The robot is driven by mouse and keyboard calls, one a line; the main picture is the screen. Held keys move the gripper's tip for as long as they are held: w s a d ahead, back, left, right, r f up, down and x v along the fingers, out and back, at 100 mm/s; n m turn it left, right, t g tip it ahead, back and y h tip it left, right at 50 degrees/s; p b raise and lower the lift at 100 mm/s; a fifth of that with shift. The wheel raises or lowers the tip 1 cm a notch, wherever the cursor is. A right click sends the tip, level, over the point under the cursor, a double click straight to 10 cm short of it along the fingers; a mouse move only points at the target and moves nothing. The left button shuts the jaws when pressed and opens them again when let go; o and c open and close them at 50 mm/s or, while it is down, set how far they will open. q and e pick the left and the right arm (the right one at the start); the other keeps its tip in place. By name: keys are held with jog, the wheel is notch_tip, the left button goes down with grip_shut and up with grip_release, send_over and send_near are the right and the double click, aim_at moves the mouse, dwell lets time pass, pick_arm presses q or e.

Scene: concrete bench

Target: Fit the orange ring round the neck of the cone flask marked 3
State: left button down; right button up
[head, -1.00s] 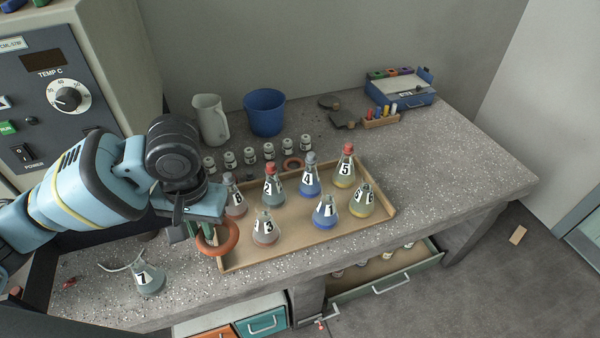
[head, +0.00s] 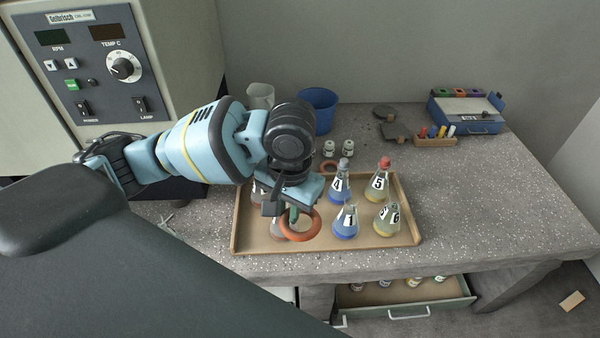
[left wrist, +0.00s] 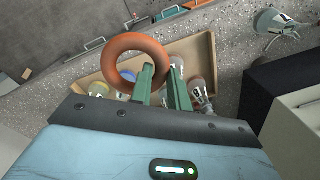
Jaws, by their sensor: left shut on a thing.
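My left gripper (head: 293,212) is shut on the orange ring (head: 299,238) and holds it above the left part of the wooden tray. In the left wrist view the ring (left wrist: 140,41) hangs at the green fingertips (left wrist: 160,80). The cone flask marked 3 (head: 276,227) stands in the tray, mostly hidden behind the ring and gripper; its number cannot be read now. The ring appears apart from its neck, though the height between them is hard to tell. My right gripper is not in view.
The tray (head: 412,238) also holds flasks 1 (head: 345,225), 4 (head: 341,188), 5 (head: 378,186) and 6 (head: 386,220), close together. A blue bucket (head: 318,108) stands further back.

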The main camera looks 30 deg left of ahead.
pick_arm(q)
jog(key=m, duration=0.1)
jog(key=w+m, duration=0.1)
jog(key=m, duration=0.1)
jog(key=shift+w+a+f+m, duration=0.25)
jog(key=shift+a+m, duration=0.05)
jog(key=w+a+f+m, duration=0.1)
jog(key=w+m, duration=0.2)
jog(key=m, duration=0.5)
jog(key=w+a+f+m+h, duration=0.1)
jog(key=w+m, duration=0.3)
jog(key=m, duration=0.5)
jog(key=w+a+f+m, duration=0.1)
jog(key=w+a+m, duration=0.2)
jog(key=m, duration=0.5)
jog(key=shift+w+a+f+m, duration=0.25)
jog(key=shift+f+m, duration=0.1)
jog(key=shift+m, duration=0.05)
jog(key=shift+f, duration=0.15)
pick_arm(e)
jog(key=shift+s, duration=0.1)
